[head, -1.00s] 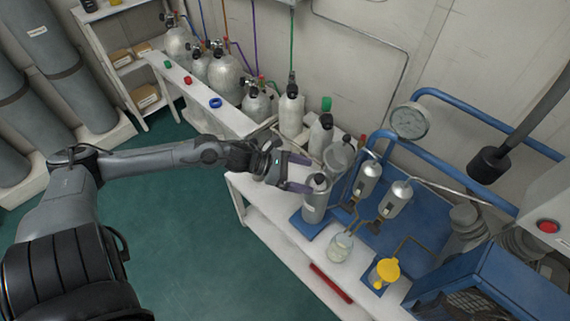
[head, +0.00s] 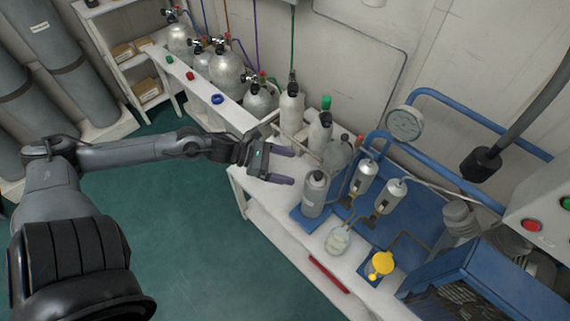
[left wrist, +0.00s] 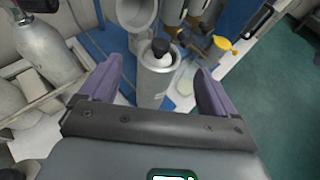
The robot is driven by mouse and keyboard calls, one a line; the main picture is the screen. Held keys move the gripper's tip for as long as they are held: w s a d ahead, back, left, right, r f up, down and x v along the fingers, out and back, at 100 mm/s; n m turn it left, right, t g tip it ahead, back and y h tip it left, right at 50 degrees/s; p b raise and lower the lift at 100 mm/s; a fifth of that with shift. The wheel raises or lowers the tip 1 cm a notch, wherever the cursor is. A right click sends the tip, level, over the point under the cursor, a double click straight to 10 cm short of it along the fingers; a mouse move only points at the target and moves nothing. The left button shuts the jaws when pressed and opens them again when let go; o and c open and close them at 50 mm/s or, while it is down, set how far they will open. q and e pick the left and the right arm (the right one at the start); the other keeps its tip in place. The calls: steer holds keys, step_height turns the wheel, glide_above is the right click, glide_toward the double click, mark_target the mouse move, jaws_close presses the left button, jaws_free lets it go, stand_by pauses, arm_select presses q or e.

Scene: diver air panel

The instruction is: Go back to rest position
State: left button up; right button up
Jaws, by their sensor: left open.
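My left gripper (head: 287,166) is open and empty in the head view, above the near left corner of the white bench. Its purple fingers also show in the left wrist view (left wrist: 160,88), spread apart. A grey canister (head: 314,193) with a dark top stands upright on a blue base to the right of the fingertips, apart from them. In the left wrist view the canister (left wrist: 156,75) appears beyond the fingers and between them. My right gripper does not show.
Several silver cylinders (head: 228,73) line the wall behind my gripper. A gauge (head: 404,123), blue pipe frame, glass jar (head: 338,240) and yellow-topped item (head: 380,264) occupy the bench to the right. A red bar (head: 328,273) lies along its front. The green floor (head: 190,230) is clear.

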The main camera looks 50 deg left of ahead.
arm_select(q)
steer(key=s+d+r+n+t+y+p, duration=0.1)
steer(key=s+d+n+y+p, duration=0.15)
steer(key=d+n, duration=0.75)
steer(key=s+d+r+n+y+p, duration=0.15)
steer(key=d+n+y+p, duration=0.35)
steer(key=n, duration=0.9)
steer(key=s+d+f+n+g, duration=0.25)
steer(key=s+n+g, duration=0.75)
steer(key=n, duration=0.8)
step_height(320, 180, up, 37)
steer(key=s+t+p, duration=0.1)
steer(key=t+p, duration=0.1)
steer(key=p, duration=3.5)
steer(key=shift+s+a+y, duration=0.35)
steer(key=shift+a+y, duration=0.05)
steer(key=shift+y, duration=0.05)
